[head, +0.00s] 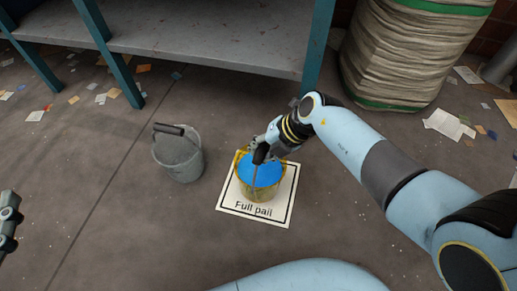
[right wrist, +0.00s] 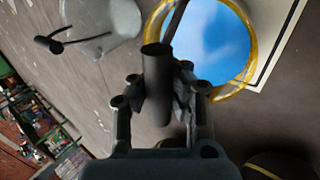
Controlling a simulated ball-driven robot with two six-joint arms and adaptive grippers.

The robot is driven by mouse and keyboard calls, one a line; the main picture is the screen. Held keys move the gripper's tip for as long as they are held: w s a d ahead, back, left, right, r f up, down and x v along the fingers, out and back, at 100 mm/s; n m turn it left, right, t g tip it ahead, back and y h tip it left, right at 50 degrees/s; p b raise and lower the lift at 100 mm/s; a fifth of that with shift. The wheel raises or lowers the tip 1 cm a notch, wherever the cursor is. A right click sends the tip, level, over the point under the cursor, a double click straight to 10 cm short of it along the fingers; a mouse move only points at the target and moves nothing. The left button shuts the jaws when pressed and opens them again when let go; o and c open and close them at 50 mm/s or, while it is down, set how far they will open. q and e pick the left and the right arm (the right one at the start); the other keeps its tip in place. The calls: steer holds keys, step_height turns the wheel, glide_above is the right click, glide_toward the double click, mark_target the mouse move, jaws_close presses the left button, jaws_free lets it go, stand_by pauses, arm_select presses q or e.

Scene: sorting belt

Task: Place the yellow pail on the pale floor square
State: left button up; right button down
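The yellow pail (head: 258,191) is upright, filled with something blue, and its base is over the pale floor square (head: 282,213), marked "Full pail". It seems to rest there, but a tiny gap cannot be ruled out. In the right wrist view, the pail's yellow rim (right wrist: 252,35) shows beyond the fingers. My right gripper (head: 268,147) is above the pail. In the right wrist view, the fingers (right wrist: 160,88) close on both sides of the dark grip of its raised handle. Part of my left gripper (head: 9,222) shows at the left edge; its opening cannot be judged.
A grey pail (head: 180,158) with a dark handle grip stands left of the square, apart from it. A shelf with blue legs (head: 210,45) and a large wrapped stack (head: 405,50) stand behind. Paper scraps litter the floor.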

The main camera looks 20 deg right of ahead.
arm_select(q)
steer(key=shift+r, duration=0.1)
arm_select(e)
steer(key=shift+w, duration=0.15)
steer(key=c, duration=1.9)
jaws_free()
steer(key=o, duration=0.5)
arm_select(q)
steer(key=shift+w+r, duration=0.1)
steer(key=shift+r, duration=0.05)
